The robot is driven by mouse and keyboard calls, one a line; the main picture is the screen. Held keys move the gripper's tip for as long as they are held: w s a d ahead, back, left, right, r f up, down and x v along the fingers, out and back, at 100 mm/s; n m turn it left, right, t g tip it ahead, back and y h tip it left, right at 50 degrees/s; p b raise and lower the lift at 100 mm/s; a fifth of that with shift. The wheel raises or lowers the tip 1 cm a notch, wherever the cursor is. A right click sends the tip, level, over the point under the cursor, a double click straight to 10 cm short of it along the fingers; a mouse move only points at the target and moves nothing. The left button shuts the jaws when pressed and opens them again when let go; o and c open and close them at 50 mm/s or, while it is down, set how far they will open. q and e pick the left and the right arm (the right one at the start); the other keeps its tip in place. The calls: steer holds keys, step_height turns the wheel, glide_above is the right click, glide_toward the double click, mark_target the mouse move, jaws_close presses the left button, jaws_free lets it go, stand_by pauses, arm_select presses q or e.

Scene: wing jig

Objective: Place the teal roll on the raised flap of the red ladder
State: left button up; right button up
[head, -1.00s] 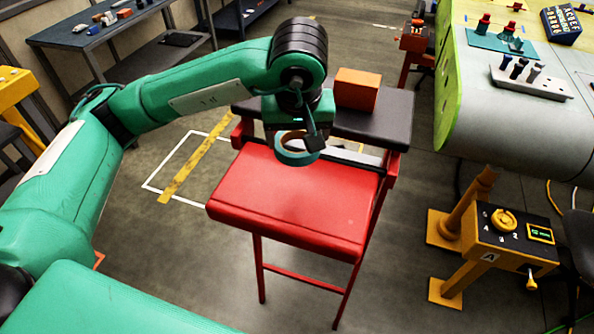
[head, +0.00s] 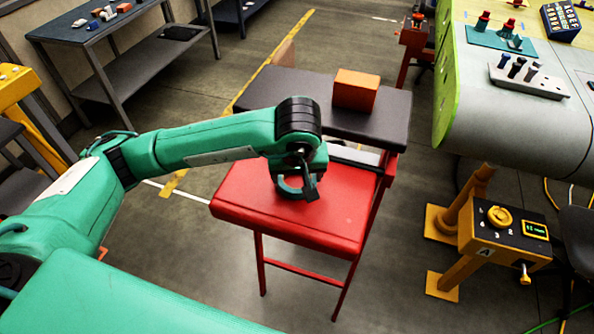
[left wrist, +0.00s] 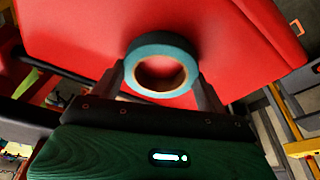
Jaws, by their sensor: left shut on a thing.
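The red ladder's raised flap (head: 330,218) is a flat red panel in the middle of the head view. My left gripper (head: 293,190) is over the flap's back left part and is shut on the teal roll (head: 284,191). In the left wrist view the teal roll (left wrist: 137,54) shows as a ring with a brown inner core, between the two fingers (left wrist: 160,85). The red flap (left wrist: 80,25) fills the background there. The roll is at or very close to the flap; I cannot tell whether it touches. My right gripper is not in view.
An orange box (head: 356,92) sits on the ladder's dark top (head: 290,92), behind the flap. A yellow stand with a dial (head: 500,218) is to the right, below the big grey wing (head: 490,110). The flap's front half is clear.

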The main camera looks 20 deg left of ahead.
mark_target(298, 189)
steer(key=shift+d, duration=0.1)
arm_select(q)
steer(key=shift+f, duration=0.15)
steer(key=o, duration=1)
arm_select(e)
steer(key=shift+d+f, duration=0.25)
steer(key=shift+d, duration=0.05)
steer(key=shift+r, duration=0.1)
arm_select(q)
steer(key=shift+r, duration=0.3)
steer(key=shift+s+d+r+b, duration=0.1)
steer(key=shift+r+b, duration=0.1)
steer(key=shift+b, duration=0.1)
steer(key=b+v, duration=0.3)
steer(key=v, duration=0.8)
steer(key=shift+r, duration=0.15)
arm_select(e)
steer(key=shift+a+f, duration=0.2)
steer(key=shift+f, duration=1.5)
